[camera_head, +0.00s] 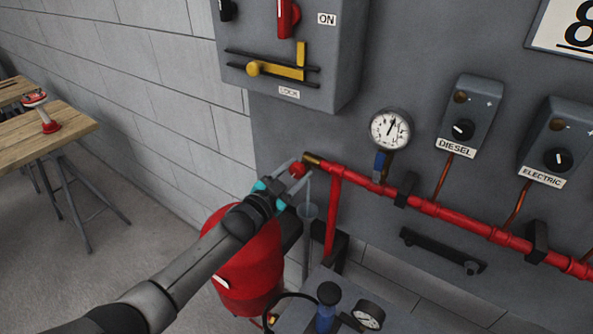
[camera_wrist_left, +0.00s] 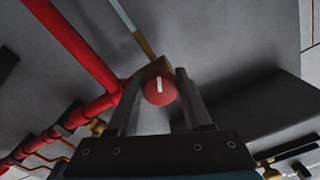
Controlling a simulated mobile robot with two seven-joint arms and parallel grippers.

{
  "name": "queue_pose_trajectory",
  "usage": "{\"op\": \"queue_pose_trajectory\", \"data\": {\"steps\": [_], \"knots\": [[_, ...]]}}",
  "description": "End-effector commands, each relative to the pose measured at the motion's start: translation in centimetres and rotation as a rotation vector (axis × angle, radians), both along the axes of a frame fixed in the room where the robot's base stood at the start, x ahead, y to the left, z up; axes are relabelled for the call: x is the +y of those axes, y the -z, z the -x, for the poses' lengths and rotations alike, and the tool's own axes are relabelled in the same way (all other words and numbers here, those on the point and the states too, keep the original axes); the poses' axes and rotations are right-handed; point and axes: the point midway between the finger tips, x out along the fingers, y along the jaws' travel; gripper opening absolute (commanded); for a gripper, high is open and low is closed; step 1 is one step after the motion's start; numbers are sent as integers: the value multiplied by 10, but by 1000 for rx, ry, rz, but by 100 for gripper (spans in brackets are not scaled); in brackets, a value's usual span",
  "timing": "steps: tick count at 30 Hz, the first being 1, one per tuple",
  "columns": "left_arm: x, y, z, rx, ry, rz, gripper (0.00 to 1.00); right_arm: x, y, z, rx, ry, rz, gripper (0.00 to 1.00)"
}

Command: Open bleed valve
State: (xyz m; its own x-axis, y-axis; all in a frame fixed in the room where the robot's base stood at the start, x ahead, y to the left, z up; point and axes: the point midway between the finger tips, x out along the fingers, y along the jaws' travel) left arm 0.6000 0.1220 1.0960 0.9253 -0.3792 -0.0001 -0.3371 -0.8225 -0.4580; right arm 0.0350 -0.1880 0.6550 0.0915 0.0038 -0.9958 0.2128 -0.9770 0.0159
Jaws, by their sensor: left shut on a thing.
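The bleed valve's round red knob (camera_head: 297,170) sits at the brass end (camera_head: 313,159) of the red pipe. My left gripper (camera_head: 290,177) reaches it from the lower left, with a finger on either side. In the left wrist view the knob (camera_wrist_left: 160,91), with a white mark pointing nearly straight up and down, lies between the two fingertips (camera_wrist_left: 158,88). The gripper is shut on the knob. A thin pale line runs down from the brass spout (camera_wrist_left: 145,44) towards a grey funnel (camera_head: 308,211). My right gripper is not in view.
The red pipe (camera_head: 450,216) runs right along the grey panel, below a pressure gauge (camera_head: 390,129) and the diesel and electric switch boxes. A red tank (camera_head: 243,265) stands below my left arm. A wooden table (camera_head: 40,143) is far left.

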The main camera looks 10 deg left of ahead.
Motion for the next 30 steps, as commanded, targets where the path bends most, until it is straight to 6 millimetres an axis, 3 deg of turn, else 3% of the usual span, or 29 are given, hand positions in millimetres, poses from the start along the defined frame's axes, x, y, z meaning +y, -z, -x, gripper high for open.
{"op": "queue_pose_trajectory", "data": {"steps": [10,11,18,30], "knots": [[0,0,0,1,1,1,0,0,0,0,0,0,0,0],[0,0,0,1,1,1,52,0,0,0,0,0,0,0],[0,0,0,0,0,0,78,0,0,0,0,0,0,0],[3,0,7,1,0,1,78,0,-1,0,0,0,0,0]]}}
